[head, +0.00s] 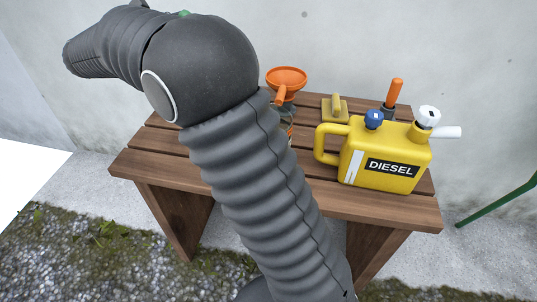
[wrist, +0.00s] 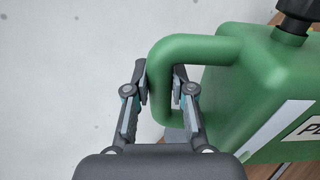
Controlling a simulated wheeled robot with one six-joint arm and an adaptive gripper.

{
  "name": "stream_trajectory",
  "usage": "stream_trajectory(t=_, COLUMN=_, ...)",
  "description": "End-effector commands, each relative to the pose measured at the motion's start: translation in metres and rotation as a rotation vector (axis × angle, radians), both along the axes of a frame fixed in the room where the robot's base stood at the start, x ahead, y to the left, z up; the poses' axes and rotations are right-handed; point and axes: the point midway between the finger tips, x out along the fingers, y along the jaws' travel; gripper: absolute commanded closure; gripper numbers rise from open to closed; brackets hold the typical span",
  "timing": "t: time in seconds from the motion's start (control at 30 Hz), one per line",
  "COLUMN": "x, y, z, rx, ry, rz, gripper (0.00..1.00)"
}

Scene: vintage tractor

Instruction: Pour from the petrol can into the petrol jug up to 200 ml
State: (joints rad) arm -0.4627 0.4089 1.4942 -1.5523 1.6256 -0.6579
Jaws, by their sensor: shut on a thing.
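The petrol can (wrist: 245,75) is green, with a loop handle, a black cap (wrist: 296,14) and a white label cut off by the right edge of the wrist view. My gripper (wrist: 161,86) is shut on its handle, one finger on each side of the grip. In the head view my arm hides the gripper and nearly all of the can; a small green patch (head: 184,13) shows at the arm's top edge. I cannot make out the petrol jug in either view; my arm covers part of the bench.
A yellow diesel can (head: 385,155) with a blue cap and white spout stands on the right of the slatted wooden bench (head: 150,161). An orange funnel (head: 287,80), a yellow object (head: 334,108) and an orange-handled tool (head: 394,93) stand behind. The bench's left end looks clear. A wall (head: 350,40) rises behind.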

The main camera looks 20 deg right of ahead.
Motion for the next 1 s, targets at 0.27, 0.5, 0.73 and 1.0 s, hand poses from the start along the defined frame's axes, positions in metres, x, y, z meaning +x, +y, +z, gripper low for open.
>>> stream_trajectory(t=0.27, x=0.000, y=0.000, z=0.002, rx=-0.002, ry=-0.001, rz=0.000, gripper=1.00)
stream_trajectory(t=0.5, x=0.000, y=0.000, z=0.002, rx=0.000, ry=-0.003, rz=0.000, gripper=1.00)
stream_trajectory(t=0.73, x=-0.002, y=-0.001, z=0.007, rx=0.005, ry=-0.017, rz=0.000, gripper=1.00)
stream_trajectory(t=1.0, x=-0.004, y=-0.002, z=0.012, rx=0.013, ry=-0.037, rz=0.000, gripper=1.00)
